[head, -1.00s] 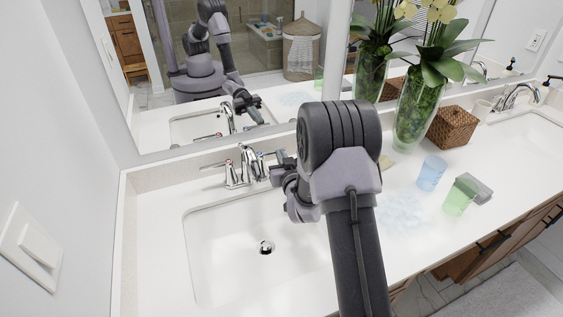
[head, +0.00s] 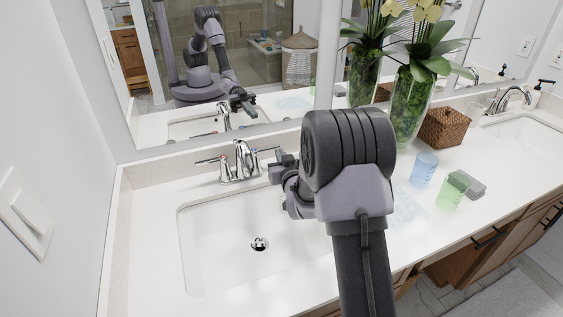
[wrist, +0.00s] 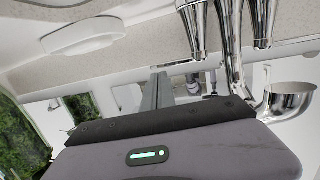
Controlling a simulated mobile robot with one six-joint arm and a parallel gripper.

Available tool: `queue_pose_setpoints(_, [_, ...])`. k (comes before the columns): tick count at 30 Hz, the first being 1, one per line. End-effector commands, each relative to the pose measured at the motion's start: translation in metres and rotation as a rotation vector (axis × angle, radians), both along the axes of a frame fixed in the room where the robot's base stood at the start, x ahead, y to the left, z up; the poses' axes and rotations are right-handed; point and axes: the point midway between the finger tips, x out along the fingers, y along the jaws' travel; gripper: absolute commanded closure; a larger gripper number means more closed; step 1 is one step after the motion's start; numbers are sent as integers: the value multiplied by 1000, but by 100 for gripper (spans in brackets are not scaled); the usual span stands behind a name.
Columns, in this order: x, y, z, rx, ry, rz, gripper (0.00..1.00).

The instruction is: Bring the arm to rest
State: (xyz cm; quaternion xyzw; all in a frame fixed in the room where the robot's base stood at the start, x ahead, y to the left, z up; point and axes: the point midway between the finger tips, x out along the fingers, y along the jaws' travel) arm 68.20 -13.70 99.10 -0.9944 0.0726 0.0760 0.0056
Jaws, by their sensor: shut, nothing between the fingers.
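My gripper (head: 279,165) is at the end of my dark grey arm, above the counter just right of the left sink's faucet. It is small and partly hidden by my own wrist in the head view. In the wrist view its fingers (wrist: 162,88) are together and empty, pointing at the backsplash and mirror. The chrome faucet (head: 240,163) stands close to the fingertips; its right handle ends near them, and I cannot tell if they touch. The faucet also shows large and close in the wrist view (wrist: 232,45).
The left sink (head: 225,250) lies below. Right of my arm are a blue cup (head: 424,168), a green cup (head: 453,192), a grey box (head: 472,185), a wicker basket (head: 444,127) and a glass vase (head: 409,110) of orchids. The mirror (head: 270,60) stands behind.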

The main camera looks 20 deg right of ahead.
Motion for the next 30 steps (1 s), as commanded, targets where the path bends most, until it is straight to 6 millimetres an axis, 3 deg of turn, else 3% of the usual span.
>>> queue_pose_setpoints(1, [-1, 0, -1, 0, 1, 0, 100])
queue_pose_setpoints(12, [-86, -3, 13, 1, 6, -1, 100])
queue_pose_setpoints(20, [-100, -2, 15, 3, 6, -1, 100])
queue_pose_setpoints(22, [-101, -1, 26, 16, 25, -13, 100])
queue_pose_setpoints(24, [-108, 6, 49, 54, 80, -41, 100])
queue_pose_setpoints(26, [-126, 18, 74, 110, 160, -69, 100])
queue_pose_setpoints(29, [-182, 53, 104, 220, 338, -92, 100])
queue_pose_setpoints(30, [-211, 70, 111, 265, 412, -89, 100])
